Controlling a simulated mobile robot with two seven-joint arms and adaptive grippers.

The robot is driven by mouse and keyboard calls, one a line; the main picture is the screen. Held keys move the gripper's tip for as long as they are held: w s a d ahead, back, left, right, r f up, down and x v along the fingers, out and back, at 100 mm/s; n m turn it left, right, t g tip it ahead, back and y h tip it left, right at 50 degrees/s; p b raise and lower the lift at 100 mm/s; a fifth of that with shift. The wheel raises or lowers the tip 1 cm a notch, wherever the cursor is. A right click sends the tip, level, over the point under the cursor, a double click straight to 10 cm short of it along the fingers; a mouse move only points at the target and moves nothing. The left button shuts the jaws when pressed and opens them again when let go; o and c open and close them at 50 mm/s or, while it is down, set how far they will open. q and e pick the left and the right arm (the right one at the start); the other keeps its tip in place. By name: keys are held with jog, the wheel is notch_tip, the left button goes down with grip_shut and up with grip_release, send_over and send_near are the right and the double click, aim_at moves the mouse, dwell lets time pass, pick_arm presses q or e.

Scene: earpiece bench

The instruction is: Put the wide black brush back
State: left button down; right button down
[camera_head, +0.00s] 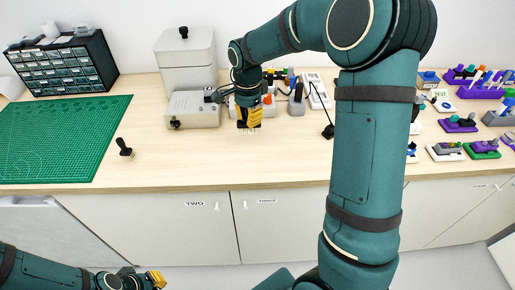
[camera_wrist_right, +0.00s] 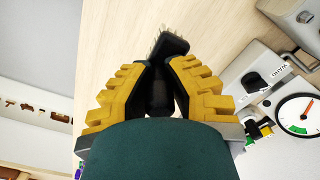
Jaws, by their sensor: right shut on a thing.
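The wide black brush (camera_wrist_right: 170,44) is in the right wrist view, its dark handle between the yellow fingers of my right gripper (camera_wrist_right: 158,85) and its pale bristles pointing away from the palm. In the head view my right gripper (camera_head: 249,117) is shut on it over the bench, in front of the grey machine; the bristles show just under the fingers, close to the wood. I cannot tell if they touch it. My left gripper (camera_head: 156,279) is low at the bottom left, off the bench; its jaw opening is unclear.
A small black upright object (camera_head: 125,147) stands beside the green mat (camera_head: 60,140). A grey machine (camera_head: 193,110) and box (camera_head: 186,55) are behind. A drawer cabinet (camera_head: 62,65) is at left. Coloured trays crowd the right. The bench front (camera_head: 210,165) is bare.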

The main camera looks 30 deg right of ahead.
notch_tip(320, 180, down, 4)
jog(key=shift+w+r, duration=0.15)
jog(key=shift+r, duration=0.05)
jog(key=shift+f+b, duration=0.6)
jog(key=shift+f, duration=1.9)
jog(key=c, duration=1.1)
grip_release()
jog(key=shift+f, duration=0.15)
jog(key=shift+o, duration=0.2)
jog(key=shift+r, duration=0.4)
notch_tip(320, 180, up, 12)
jog(key=shift+f+p, duration=0.2)
jog(key=shift+p, duration=0.8)
